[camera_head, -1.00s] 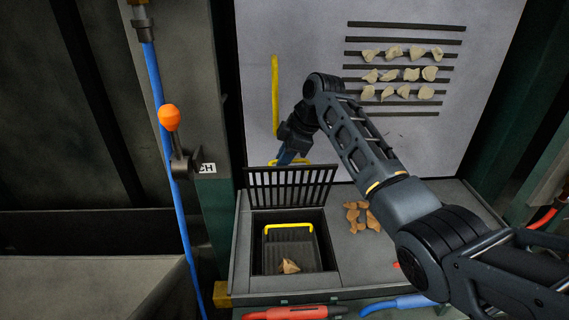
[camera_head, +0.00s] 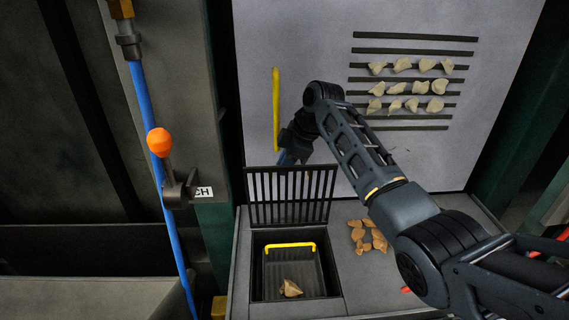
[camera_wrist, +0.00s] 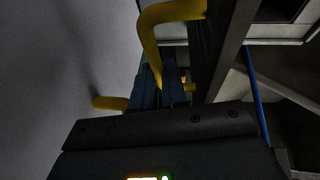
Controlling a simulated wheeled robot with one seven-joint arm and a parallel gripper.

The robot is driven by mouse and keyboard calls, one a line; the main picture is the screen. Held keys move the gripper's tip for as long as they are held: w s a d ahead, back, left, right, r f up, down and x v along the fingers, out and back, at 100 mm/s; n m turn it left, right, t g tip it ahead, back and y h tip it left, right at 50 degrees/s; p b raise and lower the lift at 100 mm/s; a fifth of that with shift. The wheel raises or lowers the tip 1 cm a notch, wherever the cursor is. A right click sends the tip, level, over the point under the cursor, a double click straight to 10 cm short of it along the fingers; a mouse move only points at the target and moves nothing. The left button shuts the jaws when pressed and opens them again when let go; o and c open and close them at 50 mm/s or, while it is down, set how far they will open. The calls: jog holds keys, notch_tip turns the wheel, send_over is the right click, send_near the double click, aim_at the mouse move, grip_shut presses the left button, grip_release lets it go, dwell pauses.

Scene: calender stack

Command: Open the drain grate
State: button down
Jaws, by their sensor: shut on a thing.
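The dark barred drain grate (camera_head: 291,197) stands raised, close to upright, along the back edge of the square drain opening (camera_head: 257,285). My gripper (camera_head: 288,158) is behind the grate's top edge, with its blue fingers partly hidden by the bars. In the wrist view, my gripper's blue fingers (camera_wrist: 166,88) are shut on the grate's yellow handle (camera_wrist: 152,35). The grate's dark bars show beside it on the right. The handle is hidden in the head view.
Inside the opening sits a dark basket (camera_head: 312,272) with a yellow handle and a pale lump (camera_head: 290,288). Brown pieces (camera_head: 367,236) lie on the deck to the right. A yellow bar (camera_head: 276,108) is on the grey back panel. An orange-knobbed lever (camera_head: 160,142) stands left.

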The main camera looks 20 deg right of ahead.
jog(key=c, duration=1.4)
grip_release()
jog(key=shift+s+d+f, duration=0.15)
jog(key=shift+d+f, duration=0.05)
jog(key=shift+f, duration=0.2)
jog(key=shift+o, duration=1.2)
jog(key=shift+a+r, duration=0.1)
jog(key=shift+r, duration=0.15)
jog(key=shift+r, duration=0.15)
jog(key=v, duration=0.7)
jog(key=shift+r+b, duration=0.15)
jog(key=shift+b, duration=0.15)
